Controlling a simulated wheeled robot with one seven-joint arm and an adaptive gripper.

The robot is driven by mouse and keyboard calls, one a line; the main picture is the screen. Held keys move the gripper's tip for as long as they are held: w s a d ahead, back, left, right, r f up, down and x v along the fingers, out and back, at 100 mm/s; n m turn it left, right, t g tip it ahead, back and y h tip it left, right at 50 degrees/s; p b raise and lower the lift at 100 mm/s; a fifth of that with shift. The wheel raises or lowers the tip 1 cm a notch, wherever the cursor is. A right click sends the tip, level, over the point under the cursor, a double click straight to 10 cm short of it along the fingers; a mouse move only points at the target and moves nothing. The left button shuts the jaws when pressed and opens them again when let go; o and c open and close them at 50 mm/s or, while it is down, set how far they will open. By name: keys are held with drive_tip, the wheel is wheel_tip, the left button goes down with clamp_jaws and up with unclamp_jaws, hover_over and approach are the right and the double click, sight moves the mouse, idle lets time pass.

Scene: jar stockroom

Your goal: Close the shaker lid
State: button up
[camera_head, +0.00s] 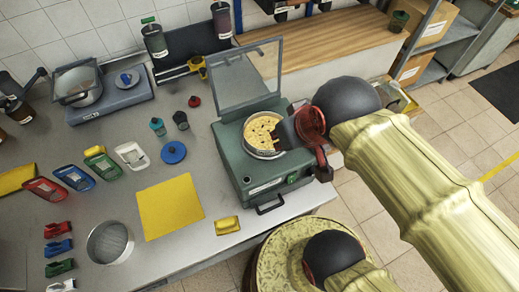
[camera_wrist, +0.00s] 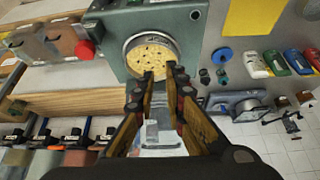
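The shaker is a green box (camera_head: 233,163) on the grey bench in the head view; it also shows in the wrist view (camera_wrist: 120,47). Its clear, framed lid (camera_head: 236,82) stands raised at the back edge. A round metal sieve (camera_head: 262,153) with pale yellow, dark-specked contents sits in the open top; it also shows in the wrist view (camera_wrist: 152,58). My gripper (camera_wrist: 160,72) is open, with a gap between its fingertips and nothing seen held. It hovers at the right side of the sieve. In the head view it hides part of the sieve's right side.
A yellow mat (camera_head: 171,208), a yellow block (camera_head: 227,225) and a blue round lid (camera_head: 173,152) lie left of the shaker. A scale (camera_head: 112,96) stands at the back left. A wooden shelf top (camera_head: 320,50) is behind the shaker.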

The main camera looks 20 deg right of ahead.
idle(0.4)
drive_tip(key=shift+r, duration=0.1)
clamp_jaws()
